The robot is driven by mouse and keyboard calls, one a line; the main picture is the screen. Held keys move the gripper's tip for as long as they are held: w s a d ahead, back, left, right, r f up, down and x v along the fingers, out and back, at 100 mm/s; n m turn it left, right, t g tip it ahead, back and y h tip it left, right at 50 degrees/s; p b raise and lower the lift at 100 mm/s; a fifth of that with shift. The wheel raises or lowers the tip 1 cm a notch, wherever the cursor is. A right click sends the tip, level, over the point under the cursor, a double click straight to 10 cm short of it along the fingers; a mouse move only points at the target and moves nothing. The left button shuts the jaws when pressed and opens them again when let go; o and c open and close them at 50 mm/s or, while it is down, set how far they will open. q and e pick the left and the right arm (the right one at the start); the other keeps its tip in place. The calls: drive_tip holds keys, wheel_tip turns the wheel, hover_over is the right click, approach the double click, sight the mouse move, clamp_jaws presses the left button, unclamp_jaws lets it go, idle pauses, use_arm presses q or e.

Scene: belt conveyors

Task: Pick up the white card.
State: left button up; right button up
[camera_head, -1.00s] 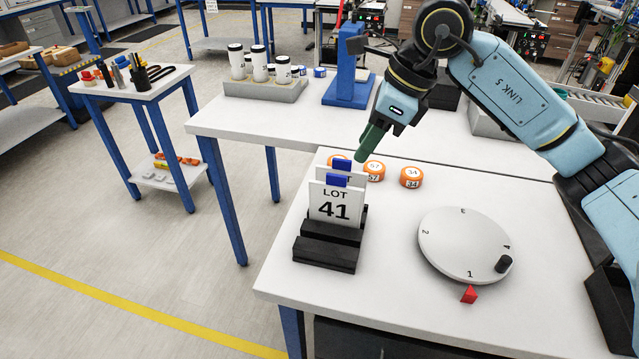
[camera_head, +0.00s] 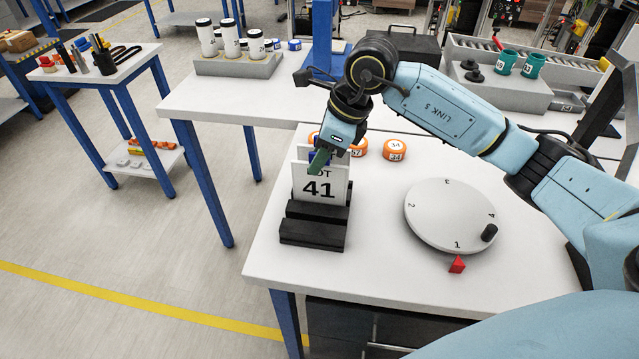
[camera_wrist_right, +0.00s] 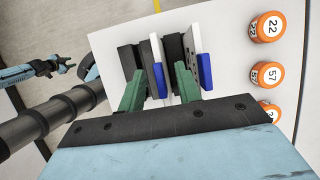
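The white card reading LOT 41 (camera_head: 320,190) stands upright in a black slotted holder (camera_head: 312,234) on the white table. It has a blue tab, and in the wrist view it is the left card (camera_wrist_right: 157,50). A second white card (camera_wrist_right: 190,32) with a blue tab stands behind it. My right gripper (camera_head: 318,160) is at the top of the front card. In the wrist view its green fingers (camera_wrist_right: 160,90) are apart, one on each side of the front card's tab, with gaps. My left gripper (camera_wrist_right: 64,66) shows small at the wrist view's left, its prongs apart and empty.
Orange numbered discs (camera_head: 394,150) stand just behind the cards. A white round dial (camera_head: 448,212) with a black knob and a red pointer (camera_head: 457,264) lies to the right. A grey rack of white jars (camera_head: 236,66) and a blue stand (camera_head: 322,40) are farther back.

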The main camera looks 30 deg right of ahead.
drive_tip(key=shift+x, duration=1.15)
clamp_jaws()
wheel_tip(320, 180, up, 10)
drive_tip(key=shift+r, duration=0.1)
